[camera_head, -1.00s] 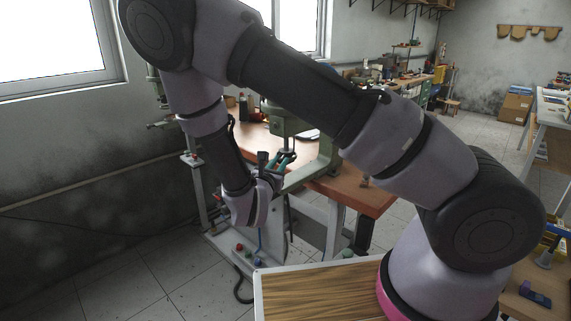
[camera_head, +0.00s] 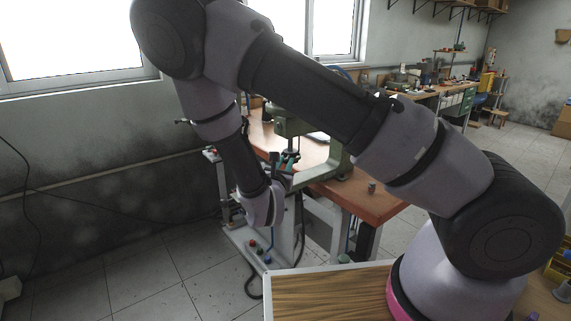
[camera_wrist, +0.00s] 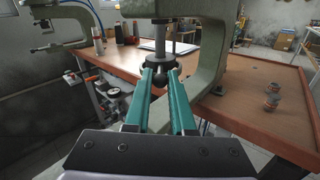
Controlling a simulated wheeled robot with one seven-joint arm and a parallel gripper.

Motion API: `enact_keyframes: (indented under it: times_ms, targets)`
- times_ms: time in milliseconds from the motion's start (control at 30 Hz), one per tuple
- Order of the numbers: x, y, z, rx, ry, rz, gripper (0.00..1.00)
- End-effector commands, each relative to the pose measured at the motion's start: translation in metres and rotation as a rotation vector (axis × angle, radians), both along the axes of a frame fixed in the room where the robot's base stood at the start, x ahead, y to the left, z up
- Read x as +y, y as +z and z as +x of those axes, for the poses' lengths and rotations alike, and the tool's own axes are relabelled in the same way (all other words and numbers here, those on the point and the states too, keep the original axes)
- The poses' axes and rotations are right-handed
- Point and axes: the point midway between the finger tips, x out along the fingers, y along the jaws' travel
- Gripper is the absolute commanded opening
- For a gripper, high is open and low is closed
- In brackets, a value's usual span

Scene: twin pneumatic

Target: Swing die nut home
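The die nut (camera_wrist: 160,61) is a dark, lobed piece under the steel shaft of the green press (camera_wrist: 212,55) in the wrist view. A dark rounded knob on its near side sits between the two teal fingertips of my gripper (camera_wrist: 160,79). The fingers appear to touch the knob on both sides. In the head view my gripper (camera_head: 284,163) reaches in under the press head (camera_head: 292,124) from the front left. The nut is too small and partly covered there to make out.
The press stands on an orange-brown bench (camera_head: 375,200). A small metal part (camera_wrist: 271,98) stands on the bench to the right. A second press frame (camera_wrist: 62,22) and bottles (camera_wrist: 118,31) show at the left. A stand with coloured buttons (camera_head: 258,250) is below.

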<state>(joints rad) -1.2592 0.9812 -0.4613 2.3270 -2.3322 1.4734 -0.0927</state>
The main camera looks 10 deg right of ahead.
Motion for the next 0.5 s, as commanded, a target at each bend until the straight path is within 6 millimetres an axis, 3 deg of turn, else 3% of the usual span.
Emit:
enact_keyframes:
  times_ms: [67,367,500]
  targets:
    - [-0.001,-0.001,0.0,0.002,-0.001,-0.002,0.45]
    - [0.0,0.0,-0.001,0.0,-0.001,-0.001,0.45]
    - [0.004,0.0,-0.012,0.001,0.001,-0.001,0.45]
